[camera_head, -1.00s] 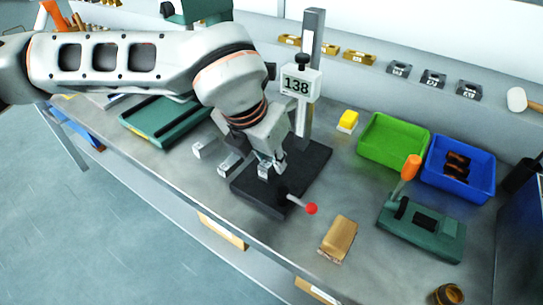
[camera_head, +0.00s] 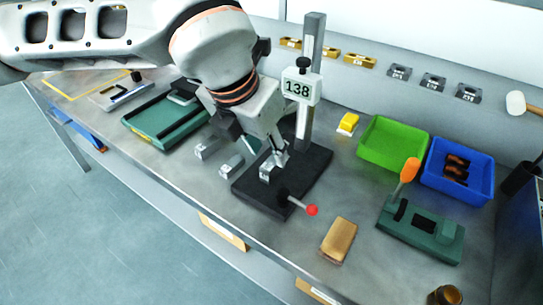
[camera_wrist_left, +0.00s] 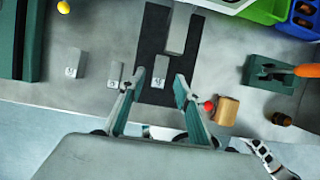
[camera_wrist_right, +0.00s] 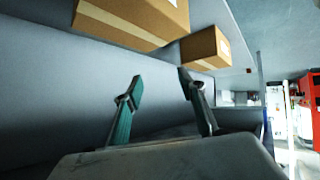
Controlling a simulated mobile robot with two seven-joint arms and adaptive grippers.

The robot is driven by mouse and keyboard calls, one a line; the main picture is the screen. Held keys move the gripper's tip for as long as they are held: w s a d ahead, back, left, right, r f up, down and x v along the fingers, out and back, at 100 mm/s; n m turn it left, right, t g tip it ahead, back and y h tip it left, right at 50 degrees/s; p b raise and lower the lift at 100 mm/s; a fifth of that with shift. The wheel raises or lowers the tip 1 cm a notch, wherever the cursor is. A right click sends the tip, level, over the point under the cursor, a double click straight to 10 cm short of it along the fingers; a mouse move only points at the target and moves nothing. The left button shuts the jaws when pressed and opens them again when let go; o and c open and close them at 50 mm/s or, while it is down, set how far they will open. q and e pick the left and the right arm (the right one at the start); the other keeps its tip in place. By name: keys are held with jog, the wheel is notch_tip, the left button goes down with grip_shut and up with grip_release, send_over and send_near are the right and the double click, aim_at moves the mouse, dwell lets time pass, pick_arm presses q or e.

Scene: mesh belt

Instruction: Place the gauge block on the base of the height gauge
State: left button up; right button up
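The height gauge has a dark base (camera_head: 305,180), an upright column (camera_head: 313,40) and a display reading 138 (camera_head: 297,87). A small grey gauge block (camera_head: 267,173) stands on the base; the left wrist view shows it (camera_wrist_left: 160,68) with clear gaps to both fingers. My left gripper (camera_wrist_left: 160,84) is open above the block, partly hiding the base in the head view. Two similar grey blocks (camera_head: 207,149) (camera_head: 231,166) stand on the table left of the base. My right gripper (camera_wrist_right: 161,80) is open and empty, away from the gauge.
A red-tipped lever (camera_head: 311,210) sticks out at the base's front. A brown block (camera_head: 339,240), green fixture (camera_head: 425,235), green bin (camera_head: 370,152) and blue bin (camera_head: 435,178) lie to the right. Cardboard boxes (camera_wrist_right: 205,48) show in the right wrist view.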

pick_arm(q)
jog(key=v, duration=0.6)
jog(key=shift+r, duration=0.25)
jog(key=shift+s, duration=0.1)
